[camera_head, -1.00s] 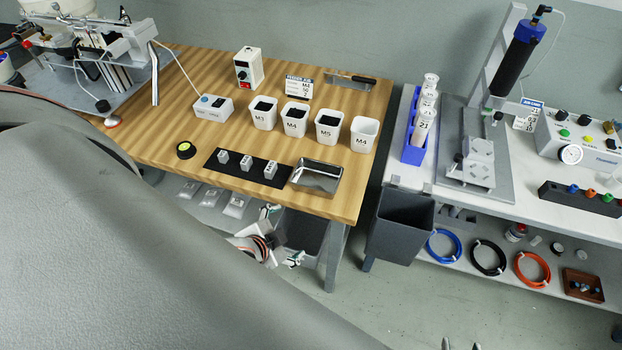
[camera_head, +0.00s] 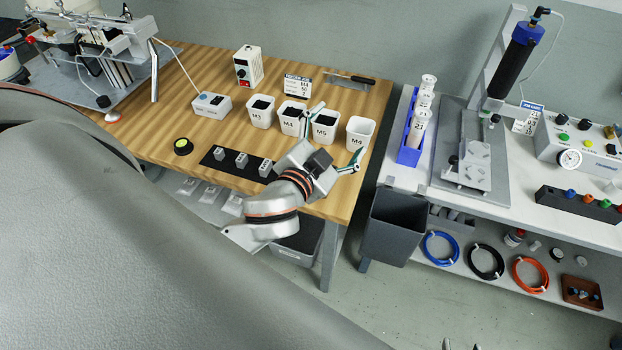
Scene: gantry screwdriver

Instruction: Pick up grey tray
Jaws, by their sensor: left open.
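My left gripper (camera_head: 336,137) reaches over the front right of the wooden table, its two fingers spread apart and nothing seen between them. One finger points up beside the M4 and M5 cups, the other lies in front of the rightmost cup. The shiny grey metal tray is hidden behind my left gripper and wrist, at the table's front right, so I cannot tell whether they touch. Two small tips (camera_head: 461,345), likely of my right gripper, show at the bottom edge; too little shows to tell its state.
White cups (camera_head: 326,128) stand in a row behind the gripper. A black mat (camera_head: 213,158) with small grey blocks lies to its left. A dark bin (camera_head: 397,228) hangs between the wooden table (camera_head: 215,75) and the white bench (camera_head: 540,211). A grey box (camera_head: 292,256) sits below the table.

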